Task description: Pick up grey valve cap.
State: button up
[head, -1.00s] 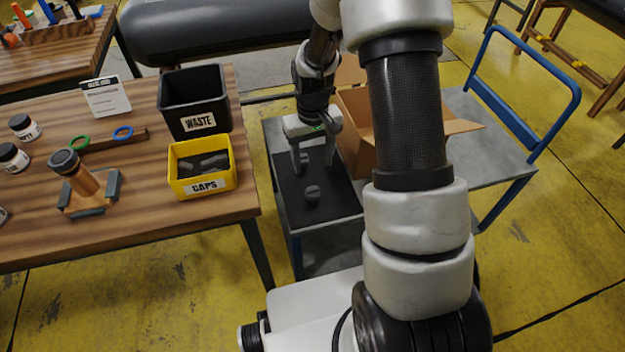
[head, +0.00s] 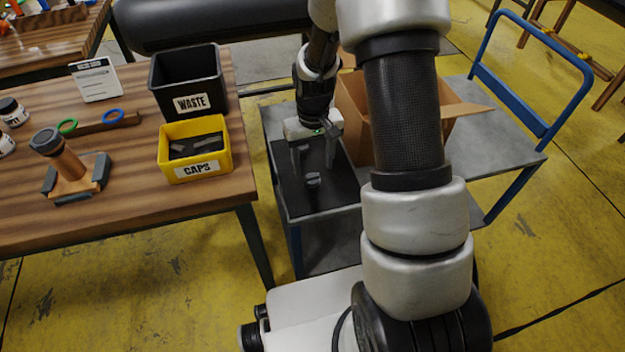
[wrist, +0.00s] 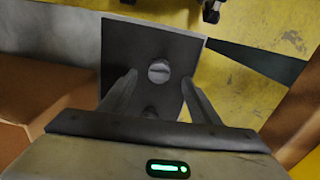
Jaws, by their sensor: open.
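A round grey valve cap (head: 313,180) with a raised bar across its top lies on the dark mat (head: 334,196) at the near end of the cart. It also shows in the wrist view (wrist: 159,71), in line with the gap between the fingertips.
An open cardboard box (head: 352,105) stands on the cart beside my gripper. On the wooden table at left are a yellow CAPS bin (head: 196,169) holding grey pieces, a black WASTE bin (head: 190,80) and a wooden stand (head: 68,165). The cart has a blue handle (head: 575,90).

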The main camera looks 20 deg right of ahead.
aim_at(313, 175)
jog(key=f, duration=0.1)
jog(key=f+b, duration=0.1)
jog(key=f, duration=0.1)
jog(key=f+b, duration=0.1)
jog(key=f, duration=0.1)
jog(key=shift+w+f, duration=0.15)
jog(key=shift+w, duration=0.25)
jog(key=c, duration=1.1)
